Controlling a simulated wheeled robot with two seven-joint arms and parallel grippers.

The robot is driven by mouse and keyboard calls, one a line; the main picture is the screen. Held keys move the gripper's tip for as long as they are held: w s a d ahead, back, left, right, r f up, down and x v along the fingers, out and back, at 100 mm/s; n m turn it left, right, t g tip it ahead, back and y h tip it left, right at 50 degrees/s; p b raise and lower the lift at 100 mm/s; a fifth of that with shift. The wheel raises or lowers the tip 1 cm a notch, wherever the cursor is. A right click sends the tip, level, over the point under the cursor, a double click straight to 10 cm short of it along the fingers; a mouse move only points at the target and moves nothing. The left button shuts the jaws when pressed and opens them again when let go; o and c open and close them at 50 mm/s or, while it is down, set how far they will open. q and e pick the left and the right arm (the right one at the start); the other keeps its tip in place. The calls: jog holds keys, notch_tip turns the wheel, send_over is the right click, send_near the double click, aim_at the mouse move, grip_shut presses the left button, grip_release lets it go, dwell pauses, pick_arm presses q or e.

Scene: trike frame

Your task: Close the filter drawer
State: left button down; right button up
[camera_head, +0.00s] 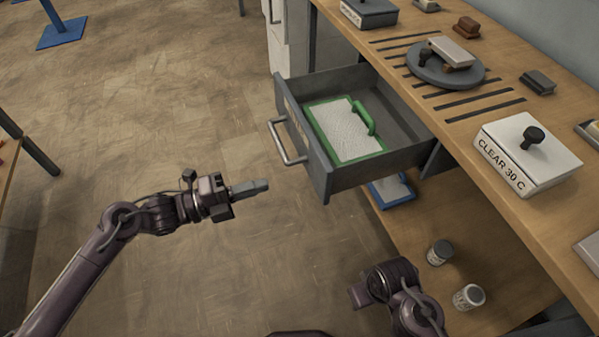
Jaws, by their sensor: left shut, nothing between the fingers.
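The grey filter drawer (319,172) stands pulled out from under the wooden bench top, with a metal bar handle (285,142) on its front. A green-framed filter with a white mesh and a green grip (345,130) lies inside it. My left gripper (262,187) is shut and empty, in front of the drawer and a little below and left of the handle, apart from it. My right arm shows at the bottom, below the drawer, but its fingers cannot be made out.
The bench top (497,207) holds a white box marked CLEAR 30 C (515,157) and a round grey turntable (426,72). Two jars (440,252) stand on the lower shelf, with a blue-edged item (392,192) under the drawer. The floor (180,100) left of the drawer is clear.

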aim_at(314, 170)
pick_arm(q)
jog(key=x, duration=1)
jog(key=shift+f, duration=0.1)
